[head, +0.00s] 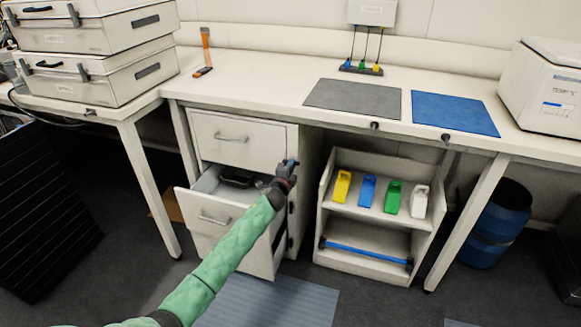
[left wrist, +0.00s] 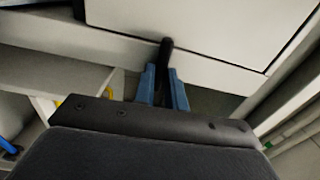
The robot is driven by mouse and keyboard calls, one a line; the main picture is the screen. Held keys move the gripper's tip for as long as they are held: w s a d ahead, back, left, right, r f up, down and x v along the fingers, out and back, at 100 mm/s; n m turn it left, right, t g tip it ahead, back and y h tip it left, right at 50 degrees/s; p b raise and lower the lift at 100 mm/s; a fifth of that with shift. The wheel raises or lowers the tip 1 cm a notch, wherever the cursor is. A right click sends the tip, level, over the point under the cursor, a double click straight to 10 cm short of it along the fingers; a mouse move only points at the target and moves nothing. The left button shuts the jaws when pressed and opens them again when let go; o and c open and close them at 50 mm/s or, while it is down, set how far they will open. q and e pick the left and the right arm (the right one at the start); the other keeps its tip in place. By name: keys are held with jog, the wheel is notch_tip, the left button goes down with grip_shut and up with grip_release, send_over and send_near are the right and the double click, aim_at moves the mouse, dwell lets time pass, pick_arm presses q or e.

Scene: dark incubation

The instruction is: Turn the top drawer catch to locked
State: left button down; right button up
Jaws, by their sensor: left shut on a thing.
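The white drawer cabinet stands under the bench at left centre in the head view. Its top drawer (head: 232,146) is shut. My left gripper (head: 291,163) is at the cabinet's front right edge, beside the top drawer's lower right corner. In the left wrist view its blue fingers (left wrist: 162,76) are shut on a small black catch (left wrist: 166,51), which stands up between them against the white panel. In the head view my gripper hides this catch, and I cannot tell which setting it is at. My right gripper is not in view.
The middle drawer (head: 205,204) is pulled open below, with a dark object (head: 238,178) inside. To the right, a low shelf unit (head: 325,208) holds yellow, blue, green and white bottles. The bench top (head: 265,82) is above my gripper. The floor in front is mostly clear.

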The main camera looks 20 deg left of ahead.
pick_arm(q)
jog(key=shift+f+m, duration=0.1)
jog(key=shift+m, duration=0.2)
jog(key=c, duration=1.4)
grip_release()
jog(key=shift+c, duration=0.2)
jog(key=shift+s, duration=0.1)
jog(key=s, duration=0.7)
jog(key=shift+s, duration=0.3)
jog(key=shift+a, duration=0.1)
